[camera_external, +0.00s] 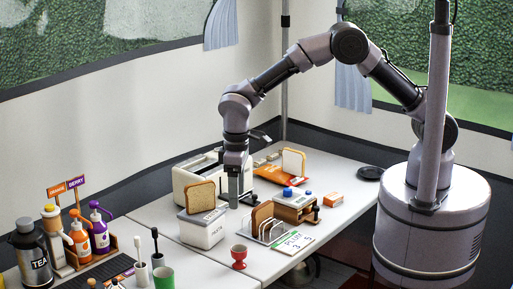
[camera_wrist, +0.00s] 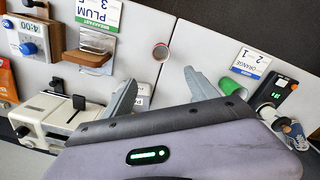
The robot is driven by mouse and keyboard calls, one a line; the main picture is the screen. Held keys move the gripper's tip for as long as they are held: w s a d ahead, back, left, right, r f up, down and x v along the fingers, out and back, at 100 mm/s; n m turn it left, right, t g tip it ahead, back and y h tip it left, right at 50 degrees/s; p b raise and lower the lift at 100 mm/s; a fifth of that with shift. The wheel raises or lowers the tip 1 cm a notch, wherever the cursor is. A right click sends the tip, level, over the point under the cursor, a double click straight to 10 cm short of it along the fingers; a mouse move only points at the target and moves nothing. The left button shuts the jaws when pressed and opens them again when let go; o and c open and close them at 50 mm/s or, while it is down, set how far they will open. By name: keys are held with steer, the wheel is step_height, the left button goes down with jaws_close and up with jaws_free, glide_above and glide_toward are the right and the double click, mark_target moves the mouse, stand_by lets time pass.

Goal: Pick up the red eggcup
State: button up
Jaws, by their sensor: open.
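The red eggcup (camera_external: 239,257) stands upright near the front edge of the white table, in front of the white canister. In the wrist view the eggcup (camera_wrist: 160,52) is a small red-rimmed ring seen from above, ahead of the fingertips and roughly centred between them. My gripper (camera_external: 234,204) points down above the table, behind the eggcup and beside the white canister. The eggcup is clear of the fingers.
The white canister (camera_external: 202,230), toaster (camera_external: 190,176) and toast rack (camera_external: 266,228) crowd my gripper. A PLUM card (camera_external: 292,242) lies right of the eggcup. A green cup (camera_external: 163,278) and bottles (camera_external: 78,240) stand left. Bare table surrounds the eggcup.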

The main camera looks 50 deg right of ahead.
steer(key=b, duration=0.4)
glide_above(239, 250)
steer(key=s+a, duration=0.1)
steer(key=a, duration=0.1)
step_height(239, 250, down, 13)
steer(key=shift+f, duration=0.15)
steer(key=f+b, duration=0.1)
steer(key=f, duration=0.1)
steer(key=f+b, duration=0.2)
steer(key=f, duration=0.1)
steer(key=shift+s+d+f, duration=0.1)
steer(key=shift+d+f, duration=0.05)
steer(key=shift+d, duration=0.05)
steer(key=shift+c, duration=1.1)
steer(key=c, duration=1.2)
